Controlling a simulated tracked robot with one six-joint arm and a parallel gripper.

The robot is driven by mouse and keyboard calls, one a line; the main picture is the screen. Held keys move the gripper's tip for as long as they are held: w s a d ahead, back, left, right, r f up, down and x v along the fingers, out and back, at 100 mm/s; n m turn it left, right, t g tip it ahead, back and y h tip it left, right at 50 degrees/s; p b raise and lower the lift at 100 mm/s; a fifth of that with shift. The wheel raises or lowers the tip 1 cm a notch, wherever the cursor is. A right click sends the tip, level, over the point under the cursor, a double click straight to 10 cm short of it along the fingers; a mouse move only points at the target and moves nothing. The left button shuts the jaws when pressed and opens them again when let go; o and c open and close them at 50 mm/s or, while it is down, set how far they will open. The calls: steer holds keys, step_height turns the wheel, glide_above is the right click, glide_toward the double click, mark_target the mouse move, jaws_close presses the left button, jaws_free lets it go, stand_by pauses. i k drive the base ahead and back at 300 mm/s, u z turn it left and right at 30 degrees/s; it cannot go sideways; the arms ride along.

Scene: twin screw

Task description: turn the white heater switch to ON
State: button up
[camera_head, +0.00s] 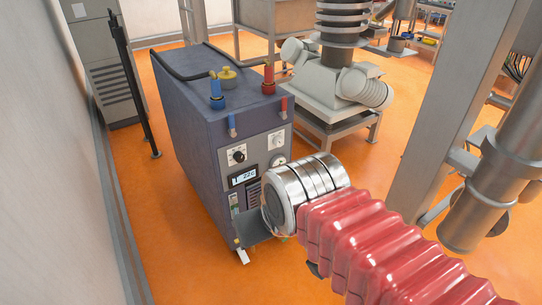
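The heater unit (190,120) is a dark blue-grey cabinet left of centre, with its control panel facing the camera. A small white rotary switch (278,139) sits on a light plate at the panel's upper right. Its pointer is too small to read. My gripper (256,233) shows only partly, as a dark grey piece beyond the metal wrist, low in front of the cabinet. The wrist hides most of it, so its opening cannot be told. It is below and left of the white switch, apart from it.
A black knob (238,156) on a similar plate is left of the white switch, above a lit display (243,177). Blue and red valves with hoses stand on top. A grey pillar (450,100) rises at right. A wall runs along the left. Orange floor (180,260) is clear at lower left.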

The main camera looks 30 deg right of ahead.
mark_target(278, 141)
steer(key=u, duration=0.3)
steer(key=k, duration=0.65)
steer(key=u, duration=0.15)
steer(key=i, duration=0.7)
steer(key=z, duration=0.6)
steer(key=i, duration=1.4)
steer(key=z, duration=0.25)
